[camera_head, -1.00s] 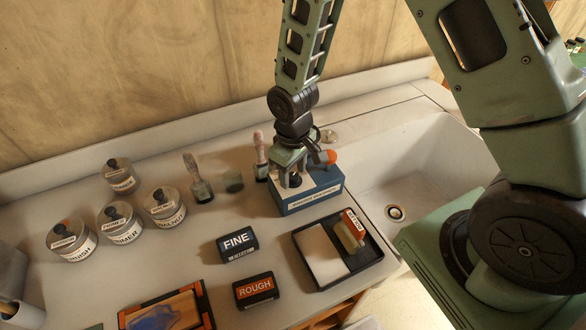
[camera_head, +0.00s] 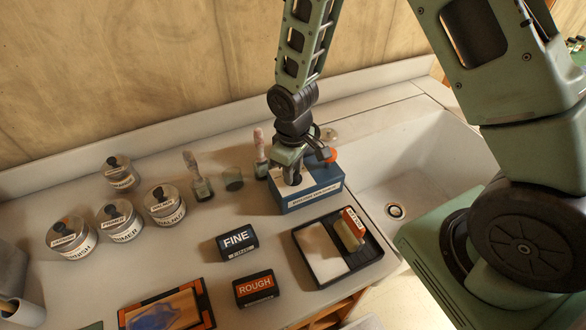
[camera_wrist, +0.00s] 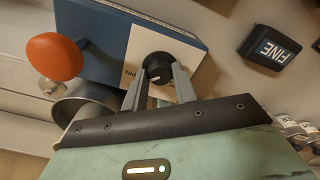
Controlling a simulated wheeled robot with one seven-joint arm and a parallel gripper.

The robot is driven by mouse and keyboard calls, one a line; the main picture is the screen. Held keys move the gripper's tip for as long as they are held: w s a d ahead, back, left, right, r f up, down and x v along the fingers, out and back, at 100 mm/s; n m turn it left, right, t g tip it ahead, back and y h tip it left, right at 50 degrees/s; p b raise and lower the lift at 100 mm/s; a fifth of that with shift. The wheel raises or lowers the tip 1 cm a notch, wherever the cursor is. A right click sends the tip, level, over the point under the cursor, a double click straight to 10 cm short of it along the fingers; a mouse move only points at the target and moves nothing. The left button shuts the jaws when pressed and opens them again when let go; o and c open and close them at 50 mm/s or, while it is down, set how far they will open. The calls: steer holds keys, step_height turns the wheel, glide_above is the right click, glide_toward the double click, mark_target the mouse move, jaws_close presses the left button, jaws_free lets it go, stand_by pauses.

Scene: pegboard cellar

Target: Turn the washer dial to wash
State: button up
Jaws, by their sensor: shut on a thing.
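The washer is a blue box (camera_head: 318,198) with a pale top panel, standing at the back of the counter beside the sink. In the wrist view the blue body (camera_wrist: 90,45) carries a round black dial (camera_wrist: 158,67) on its cream panel. My gripper (camera_wrist: 159,80) has one finger on each side of the dial and is shut on it. The dial shows a small white mark; the lettering around it is mostly hidden. In the head view my gripper (camera_head: 292,178) reaches down onto the box top and covers most of the dial. An orange knob (camera_wrist: 54,57) sticks out beside the washer.
A sink (camera_head: 425,165) lies right of the washer. A black tray (camera_head: 372,247) with a pad and brush is in front. FINE (camera_head: 237,241) and ROUGH (camera_head: 255,288) blocks sit front left. Brushes, a glass (camera_head: 233,180) and several lidded jars (camera_head: 165,207) stand left.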

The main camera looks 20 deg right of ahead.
steer(key=n, duration=1)
steer(key=shift+n+p, duration=0.35)
steer(key=shift+n, duration=0.05)
steer(key=n+p, duration=0.1)
steer(key=n, duration=0.4)
steer(key=shift+r+p, duration=0.1)
steer(key=shift+p, duration=0.2)
steer(key=shift+n+p, duration=0.7)
steer(key=shift+n, duration=1.6)
steer(key=o, duration=1)
steer(key=shift+c, duration=0.2)
step_height(320, 180, up, 17)
steer(key=p, duration=0.1)
